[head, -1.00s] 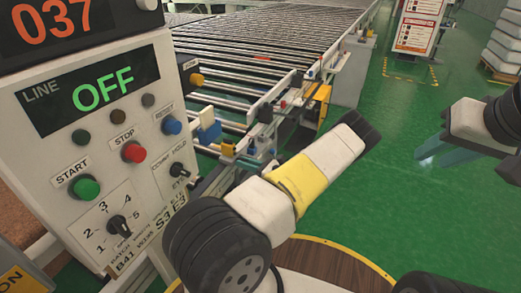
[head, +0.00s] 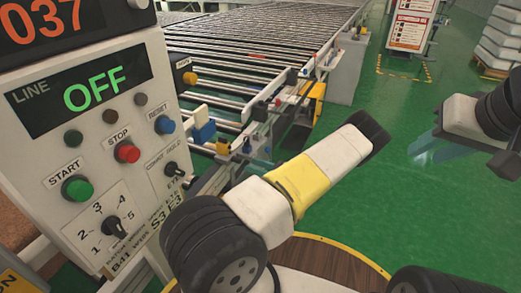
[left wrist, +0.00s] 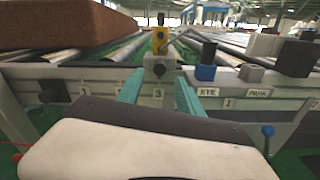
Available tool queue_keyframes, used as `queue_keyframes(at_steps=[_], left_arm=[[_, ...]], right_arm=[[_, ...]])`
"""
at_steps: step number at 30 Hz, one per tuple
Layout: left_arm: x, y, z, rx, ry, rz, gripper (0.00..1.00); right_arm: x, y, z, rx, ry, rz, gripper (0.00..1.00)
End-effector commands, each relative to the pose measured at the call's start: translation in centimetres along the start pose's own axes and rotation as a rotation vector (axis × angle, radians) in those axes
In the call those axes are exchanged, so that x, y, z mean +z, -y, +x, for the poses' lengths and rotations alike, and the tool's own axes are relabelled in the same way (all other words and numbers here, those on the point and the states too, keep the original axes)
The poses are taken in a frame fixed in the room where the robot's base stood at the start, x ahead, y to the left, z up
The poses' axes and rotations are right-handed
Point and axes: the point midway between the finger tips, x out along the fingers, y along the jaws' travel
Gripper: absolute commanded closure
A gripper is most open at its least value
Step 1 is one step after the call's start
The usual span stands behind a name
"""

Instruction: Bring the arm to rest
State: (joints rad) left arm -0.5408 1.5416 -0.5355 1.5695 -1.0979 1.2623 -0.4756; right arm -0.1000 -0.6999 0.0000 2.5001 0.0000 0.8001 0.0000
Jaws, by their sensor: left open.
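My left arm's white and yellow link (head: 305,180) crosses the middle of the head view, between black joints. My left gripper (left wrist: 158,88) is clear in the left wrist view, with two teal fingers apart and nothing held. Its fingers point at the conveyor's side rail, on either side of a post marked 3. In the head view I cannot make it out clearly. My right gripper (head: 436,150) hangs over the green floor at the right of the head view. Its teal fingers show, but their gap is unclear.
A control panel (head: 40,165) reading OFF stands close at the left. The roller conveyor (head: 265,50) lies beyond it. A brown mattress (left wrist: 70,25) is at upper left in the left wrist view. White stacked blocks (head: 507,45) stand at far right. Green floor between is free.

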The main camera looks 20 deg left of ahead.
Motion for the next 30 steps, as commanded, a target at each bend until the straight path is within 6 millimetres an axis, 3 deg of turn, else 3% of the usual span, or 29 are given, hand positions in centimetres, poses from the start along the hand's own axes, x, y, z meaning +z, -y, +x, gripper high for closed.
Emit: queue_keyframes(at_steps=[5,19,23,30], left_arm=[[0.0,0.0,-1.1,0.002,0.0,0.0,0.57],[0.3,-0.1,-1.1,0.011,-0.014,-0.012,0.57],[1.9,-1.1,-1.1,0.067,-0.101,-0.079,0.57],[6.6,-4.9,-1.9,0.261,-0.409,-0.319,0.57]], right_arm=[[0.0,0.0,0.0,0.0,0.0,0.0,0.67],[0.0,0.0,0.0,0.0,0.0,0.0,0.67],[0.0,0.0,0.0,0.0,0.0,0.0,0.67],[0.0,0.0,0.0,0.0,0.0,0.0,0.67]])
